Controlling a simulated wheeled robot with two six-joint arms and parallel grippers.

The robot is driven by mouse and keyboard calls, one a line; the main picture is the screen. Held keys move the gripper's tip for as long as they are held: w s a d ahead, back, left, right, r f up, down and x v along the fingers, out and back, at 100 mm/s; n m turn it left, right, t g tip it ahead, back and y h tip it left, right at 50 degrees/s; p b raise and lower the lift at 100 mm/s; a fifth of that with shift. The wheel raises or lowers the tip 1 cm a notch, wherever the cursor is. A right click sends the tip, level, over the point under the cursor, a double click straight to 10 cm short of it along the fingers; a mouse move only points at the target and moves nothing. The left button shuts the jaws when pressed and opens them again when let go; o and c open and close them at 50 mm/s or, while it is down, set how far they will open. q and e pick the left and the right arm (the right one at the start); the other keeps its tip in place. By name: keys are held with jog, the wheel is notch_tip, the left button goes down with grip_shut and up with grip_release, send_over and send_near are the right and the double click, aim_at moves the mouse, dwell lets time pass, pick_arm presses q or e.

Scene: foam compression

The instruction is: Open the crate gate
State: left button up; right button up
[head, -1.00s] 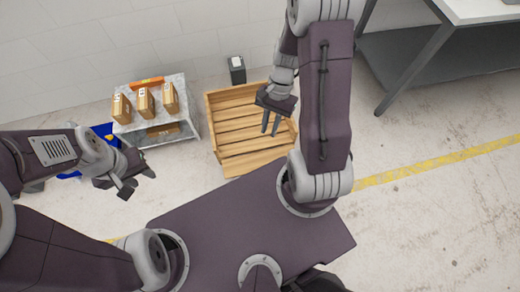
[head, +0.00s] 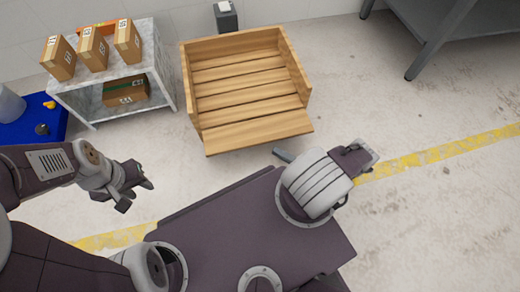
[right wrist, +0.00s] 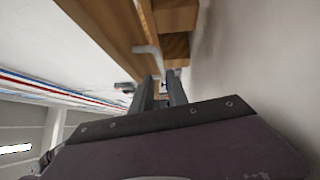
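The wooden crate (head: 188,85) stands on the floor in the head view. Its near board, the gate (head: 258,131), slopes outward and down from the front of the crate. In the right wrist view, wooden boards (right wrist: 105,25) run along the top, with a grey bent metal piece (right wrist: 149,56) on them. My right gripper (right wrist: 160,88) has its fingers apart just short of that metal piece; contact cannot be told. In the head view it is mostly hidden by my arm. My left gripper (head: 136,194) is open and empty, left of the crate and away from it.
A grey marbled stand (head: 85,98) with several cardboard boxes is left of the crate. A blue mat (head: 58,128) lies further left. A grey bin (head: 226,18) is behind the crate, and a dark table (head: 460,28) is back right. The floor right of the crate is clear.

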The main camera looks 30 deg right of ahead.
aim_at(260, 143)
jog(key=b+x, duration=0.1)
jog(key=x, duration=0.8)
grip_shut()
dwell(1.4)
